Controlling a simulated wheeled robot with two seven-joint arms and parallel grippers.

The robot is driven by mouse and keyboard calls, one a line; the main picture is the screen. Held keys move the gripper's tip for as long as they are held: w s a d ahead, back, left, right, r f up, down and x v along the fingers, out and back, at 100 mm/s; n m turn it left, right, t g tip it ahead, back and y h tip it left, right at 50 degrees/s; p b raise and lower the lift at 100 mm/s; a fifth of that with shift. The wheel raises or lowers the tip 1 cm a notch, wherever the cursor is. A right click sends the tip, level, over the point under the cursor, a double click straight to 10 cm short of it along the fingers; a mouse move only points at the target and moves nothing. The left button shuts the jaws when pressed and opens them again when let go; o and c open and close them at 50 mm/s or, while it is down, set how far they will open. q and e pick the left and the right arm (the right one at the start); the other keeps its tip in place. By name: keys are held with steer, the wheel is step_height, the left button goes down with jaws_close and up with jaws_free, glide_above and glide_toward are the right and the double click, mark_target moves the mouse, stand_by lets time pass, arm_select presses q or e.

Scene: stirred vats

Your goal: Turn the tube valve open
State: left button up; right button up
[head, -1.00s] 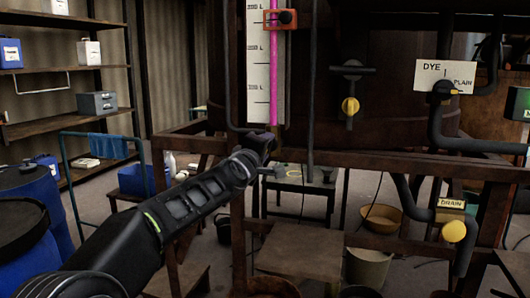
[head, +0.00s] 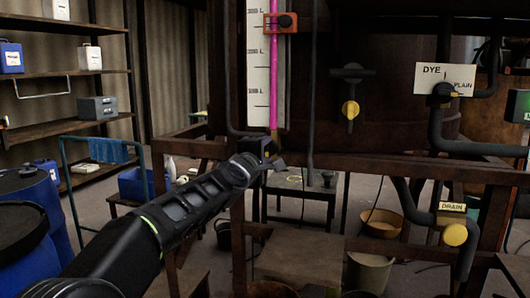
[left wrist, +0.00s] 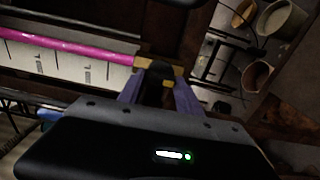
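The sight tube (head: 273,80) is a pink column beside a white scale at the front of the vat. Its lower end meets the dark tube valve (left wrist: 158,72), whose handle I cannot make out clearly. My left gripper (head: 274,152) is at the foot of the tube and covers much of the valve in the head view. In the left wrist view the two fingers (left wrist: 160,72) are apart, with the dark valve part between or just beyond their tan tips. I cannot tell whether they press on it. My right gripper is in no view.
A yellow-knobbed valve (head: 350,108), a DYE/PLAIN sign (head: 445,78) and a DRAIN valve (head: 454,234) are to the right. A wooden frame beam (head: 350,162) crosses below the tube. Blue drums (head: 30,235) and shelves (head: 75,72) stand at left.

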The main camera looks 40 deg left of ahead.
arm_select(q)
steer(key=o, duration=0.4)
steer(key=v, duration=0.7)
steer(key=shift+s+d, duration=0.15)
steer(key=shift+s, duration=0.25)
steer(key=shift+f, duration=0.1)
